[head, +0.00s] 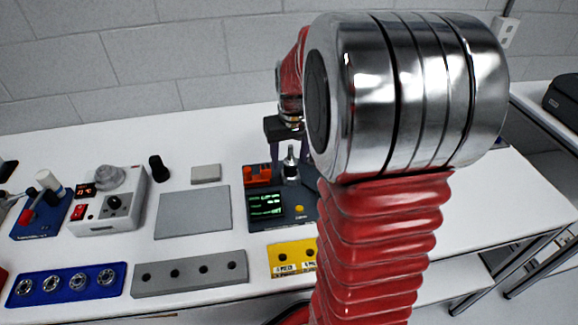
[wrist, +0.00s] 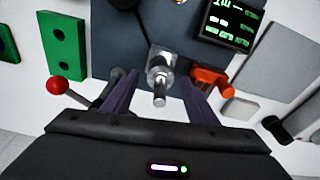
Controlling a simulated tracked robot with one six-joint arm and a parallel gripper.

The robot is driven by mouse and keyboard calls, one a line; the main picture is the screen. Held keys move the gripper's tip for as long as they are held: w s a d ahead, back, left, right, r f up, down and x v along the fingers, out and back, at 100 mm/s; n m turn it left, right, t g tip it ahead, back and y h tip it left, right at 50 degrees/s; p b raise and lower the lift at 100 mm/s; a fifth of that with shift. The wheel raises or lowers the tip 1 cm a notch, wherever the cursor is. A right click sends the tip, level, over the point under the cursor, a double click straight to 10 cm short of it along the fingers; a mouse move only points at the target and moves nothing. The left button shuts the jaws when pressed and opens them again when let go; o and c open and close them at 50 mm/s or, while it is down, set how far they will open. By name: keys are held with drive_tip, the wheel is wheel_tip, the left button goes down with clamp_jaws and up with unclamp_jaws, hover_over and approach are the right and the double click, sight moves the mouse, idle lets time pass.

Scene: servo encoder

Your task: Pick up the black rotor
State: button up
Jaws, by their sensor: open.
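A small black cylinder (head: 159,168), which looks like the black rotor, stands on the white table left of the grey block. A black piece that looks like it shows at the right edge of the wrist view (wrist: 273,127). My gripper (head: 289,153) is open, well to its right. In the wrist view my gripper's fingers (wrist: 160,84) stand either side of a silver shaft (wrist: 159,68) on the dark device (head: 258,222) with the green display. I cannot tell whether they touch the shaft. A dark cylinder (wrist: 104,86) is partly hidden beside the left finger.
An orange-red part (wrist: 211,78) sits close to the right finger. A red-knobbed lever (wrist: 58,86) is left of the gripper. A grey plate (head: 193,212), a control box (head: 125,200) and grey and blue hole strips (head: 190,273) occupy the table's left. My arm hides much of the right.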

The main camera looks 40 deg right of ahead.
clamp_jaws()
idle(0.7)
